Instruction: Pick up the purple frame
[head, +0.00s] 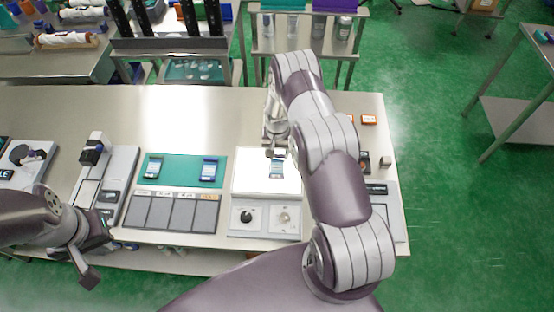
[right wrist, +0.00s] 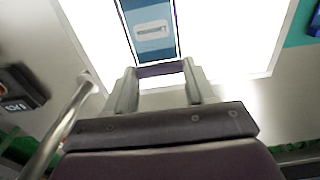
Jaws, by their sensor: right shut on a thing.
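The purple frame (right wrist: 160,69) shows as a dark purple bar between my right fingertips in the right wrist view, with narrow dark sides around a blue label picture (right wrist: 151,32). In the head view it lies on the bright white light panel (head: 252,180), partly hidden by my right gripper (head: 275,153). My right gripper, also seen in the right wrist view (right wrist: 160,84), is shut on the frame's near end. I cannot tell whether the frame is lifted off the panel. My left gripper (head: 96,258) hangs empty at the front left of the table, its fingers apart.
Orange pieces (head: 368,119) lie at the back right. The table's back middle is clear.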

